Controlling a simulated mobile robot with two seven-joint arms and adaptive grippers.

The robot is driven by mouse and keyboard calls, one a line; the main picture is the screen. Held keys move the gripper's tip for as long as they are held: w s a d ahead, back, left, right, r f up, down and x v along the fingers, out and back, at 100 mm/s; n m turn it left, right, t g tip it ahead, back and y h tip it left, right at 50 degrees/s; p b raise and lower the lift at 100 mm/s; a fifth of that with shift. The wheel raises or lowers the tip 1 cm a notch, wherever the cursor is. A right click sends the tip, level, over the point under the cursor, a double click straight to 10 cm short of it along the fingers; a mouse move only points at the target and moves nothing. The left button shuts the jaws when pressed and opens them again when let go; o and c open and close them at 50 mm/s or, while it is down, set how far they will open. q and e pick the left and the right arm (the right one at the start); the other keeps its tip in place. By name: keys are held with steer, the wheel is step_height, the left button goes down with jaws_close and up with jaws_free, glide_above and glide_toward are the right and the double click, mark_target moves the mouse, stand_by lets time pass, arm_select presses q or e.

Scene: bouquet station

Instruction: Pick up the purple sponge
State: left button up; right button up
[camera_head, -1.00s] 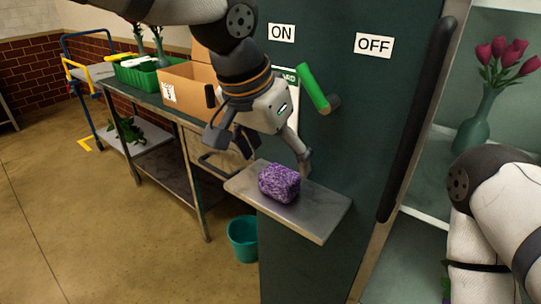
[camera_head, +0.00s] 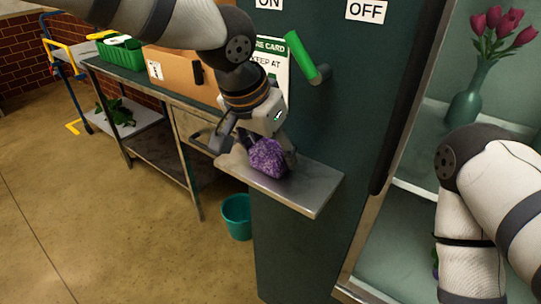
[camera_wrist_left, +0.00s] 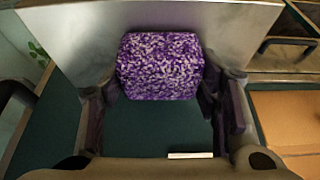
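The purple sponge (camera_head: 268,158) is a speckled block at the small metal shelf (camera_head: 312,192) on the front of the dark green cabinet. My left gripper (camera_head: 267,152) is down around it, with a finger on either side. In the left wrist view the sponge (camera_wrist_left: 160,67) fills most of the space between the two fingers. The fingers are very close to its sides, and I cannot tell whether they press on it. No clear gap shows between sponge and shelf. My right arm is at the right edge; its gripper is out of view.
A green lever (camera_head: 306,57) sticks out from the cabinet above the shelf, near my left wrist. A cardboard box (camera_head: 183,77) and a green crate (camera_head: 122,55) stand on the table at left. A teal bucket (camera_head: 237,217) is below. A vase of tulips (camera_head: 466,104) stands at right.

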mark_target(272, 150)
stand_by(0.3)
arm_select(q)
steer(key=shift+r, duration=0.4)
steer(key=r, duration=0.3)
steer(key=shift+s+d+r, duration=0.1)
steer(key=shift+s+r, duration=0.25)
steer(key=shift+r, duration=0.05)
steer(key=s+d+r, duration=0.3)
steer(key=s+r, duration=0.5)
steer(key=s, duration=0.5)
steer(key=shift+d+r+p, duration=0.15)
steer(key=shift+r+p, duration=0.05)
steer(key=shift+p, duration=0.25)
arm_select(e)
steer(key=shift+w+r+t, duration=0.3)
steer(key=shift+w+r, duration=0.3)
steer(key=shift+w, duration=0.05)
